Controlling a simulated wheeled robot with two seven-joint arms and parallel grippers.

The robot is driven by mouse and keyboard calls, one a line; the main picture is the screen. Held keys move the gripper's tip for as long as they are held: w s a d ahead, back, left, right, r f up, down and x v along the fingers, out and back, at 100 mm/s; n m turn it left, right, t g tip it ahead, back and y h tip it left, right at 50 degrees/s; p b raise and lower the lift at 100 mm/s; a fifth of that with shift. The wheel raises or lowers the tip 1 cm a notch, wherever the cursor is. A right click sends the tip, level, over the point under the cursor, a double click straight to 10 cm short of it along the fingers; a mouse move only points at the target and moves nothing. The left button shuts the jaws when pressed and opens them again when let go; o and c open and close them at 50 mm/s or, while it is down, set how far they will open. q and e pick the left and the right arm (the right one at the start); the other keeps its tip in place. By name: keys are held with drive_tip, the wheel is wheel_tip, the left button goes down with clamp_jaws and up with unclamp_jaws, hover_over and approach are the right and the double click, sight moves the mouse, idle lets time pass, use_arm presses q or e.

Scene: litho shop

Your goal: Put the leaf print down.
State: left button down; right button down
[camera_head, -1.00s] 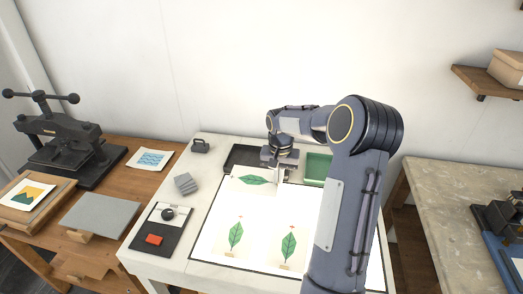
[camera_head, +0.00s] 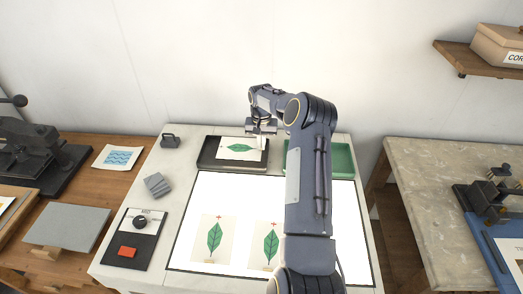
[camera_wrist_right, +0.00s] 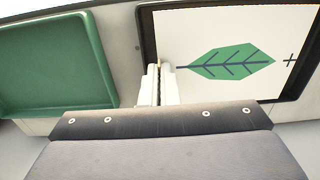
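The leaf print (camera_head: 236,149), a white sheet with one green leaf, is at the dark tray (camera_head: 205,161) at the back of the light table. In the wrist view the leaf print (camera_wrist_right: 285,25) appears within the rim of the dark tray (camera_wrist_right: 148,40), roughly flat; I cannot tell whether it touches the bottom. My right gripper (camera_head: 262,144) is at the print's right edge. In the wrist view its fingers (camera_wrist_right: 158,72) are close together at the print's near corner and look shut on it. My left gripper is out of view.
A green tray (camera_head: 341,160) stands right of the dark tray. Two other leaf prints, left (camera_head: 213,238) and right (camera_head: 264,244), lie on the lit panel (camera_head: 190,215). Grey blocks (camera_head: 157,185) and a control box (camera_head: 134,238) are to the left. My right arm covers the panel's right part.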

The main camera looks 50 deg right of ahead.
sight(262, 157)
drive_tip(key=d+f, duration=0.1)
drive_tip(key=w+f, duration=0.1)
drive_tip(key=f, duration=0.1)
drive_tip(key=shift+w+d, duration=0.1)
drive_tip(key=shift+d, duration=0.3)
wheel_tip(262, 157, down, 3)
drive_tip(key=shift+r+b, duration=0.15)
drive_tip(key=shift+b, duration=0.75)
drive_tip(key=shift+r, duration=0.1)
drive_tip(key=shift+a, duration=0.1)
drive_tip(key=shift+f, duration=0.25)
drive_tip(key=c, duration=2)
unclamp_jaws()
drive_tip(key=shift+r, duration=0.1)
